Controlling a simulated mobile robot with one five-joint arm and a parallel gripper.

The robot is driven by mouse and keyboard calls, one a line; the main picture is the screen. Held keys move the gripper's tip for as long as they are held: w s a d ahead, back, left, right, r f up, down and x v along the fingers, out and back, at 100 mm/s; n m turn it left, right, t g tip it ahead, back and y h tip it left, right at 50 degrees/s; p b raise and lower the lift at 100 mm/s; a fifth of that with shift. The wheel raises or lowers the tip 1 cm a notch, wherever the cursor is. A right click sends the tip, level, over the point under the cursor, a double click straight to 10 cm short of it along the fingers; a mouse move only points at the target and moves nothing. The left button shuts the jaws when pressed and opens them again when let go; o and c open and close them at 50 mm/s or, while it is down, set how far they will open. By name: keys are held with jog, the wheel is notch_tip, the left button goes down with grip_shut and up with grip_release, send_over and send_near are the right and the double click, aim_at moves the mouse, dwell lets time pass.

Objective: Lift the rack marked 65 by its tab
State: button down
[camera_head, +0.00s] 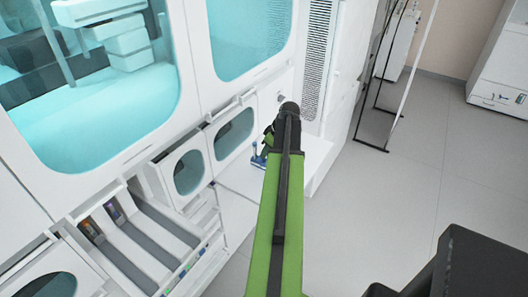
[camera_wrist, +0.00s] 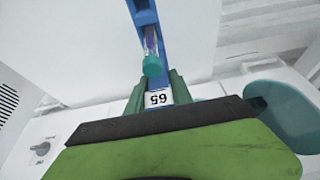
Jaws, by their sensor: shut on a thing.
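The blue rack (camera_wrist: 144,15) shows in the wrist view, with a label reading 65 (camera_wrist: 158,99), upside down in the picture, at its near end. A tube with a teal cap (camera_wrist: 152,66) sits in the rack. My gripper (camera_wrist: 158,90) has its green fingers on both sides of the labelled end and is shut on the rack. The tab itself is mostly hidden by the gripper. In the head view a small part of the blue rack (camera_head: 258,161) shows beside my gripper (camera_head: 267,149), over a white ledge. I cannot tell whether the rack touches the ledge.
The white ledge (camera_head: 315,158) juts from a white machine with teal windows (camera_head: 110,130). Grey lanes with several coloured items (camera_head: 130,245) lie in a tray at lower left. A glass partition with a dark frame (camera_head: 372,148) stands to the right. The floor (camera_head: 400,200) there is clear.

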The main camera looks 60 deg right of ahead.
jog(key=s+d+r+p, duration=0.5)
jog(key=s+r+p, duration=0.1)
jog(key=s, duration=0.3)
jog(key=shift+s+d+r, duration=0.15)
